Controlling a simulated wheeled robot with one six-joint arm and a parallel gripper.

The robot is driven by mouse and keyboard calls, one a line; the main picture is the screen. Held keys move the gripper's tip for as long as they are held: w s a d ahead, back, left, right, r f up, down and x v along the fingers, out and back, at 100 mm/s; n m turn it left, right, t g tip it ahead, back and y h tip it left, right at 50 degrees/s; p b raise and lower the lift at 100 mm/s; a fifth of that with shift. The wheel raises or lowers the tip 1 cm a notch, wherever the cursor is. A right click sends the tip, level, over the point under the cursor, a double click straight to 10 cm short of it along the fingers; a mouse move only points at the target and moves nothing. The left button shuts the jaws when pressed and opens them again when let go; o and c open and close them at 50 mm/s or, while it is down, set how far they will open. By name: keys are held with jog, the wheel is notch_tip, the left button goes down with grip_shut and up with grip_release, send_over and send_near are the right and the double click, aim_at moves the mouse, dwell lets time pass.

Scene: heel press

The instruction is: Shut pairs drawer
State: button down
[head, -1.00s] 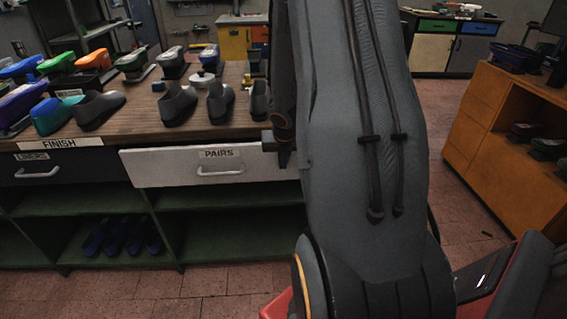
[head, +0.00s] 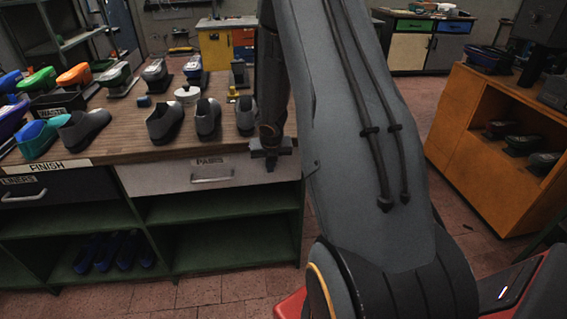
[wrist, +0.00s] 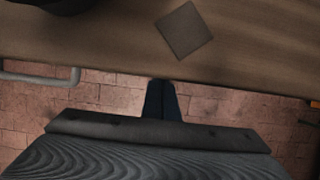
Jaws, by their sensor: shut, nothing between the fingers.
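The pairs drawer (head: 160,180) has a pale front, a PAIRS label and a bar handle (head: 212,180). In the head view its front sits under the bench edge, flush or nearly so; a small gap cannot be ruled out. In the wrist view its handle (wrist: 40,79) shows at the left, below the bench edge. My gripper (head: 271,163) points down at the right end of the drawer front, right of the handle. Its fingers (wrist: 162,100) are together and empty, close to the bench edge. Whether they touch the drawer front cannot be told.
The wooden bench top (head: 125,150) holds several grey shoes (head: 165,122) and coloured ones near the edge. The dark liners drawer (head: 70,186) is left of the pairs drawer, above open green shelves. An orange cabinet (head: 480,130) stands at the right, with clear tiled floor between.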

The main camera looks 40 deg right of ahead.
jog(key=shift+w+d+r, duration=0.1)
jog(key=shift+w+r, duration=0.05)
jog(key=shift+w, duration=0.3)
jog(key=s+a+r+p, duration=0.3)
jog(key=s+r, duration=0.4)
jog(key=r, duration=0.2)
jog(key=shift+s+a, duration=0.25)
jog(key=shift+s, duration=0.15)
dwell(0.3)
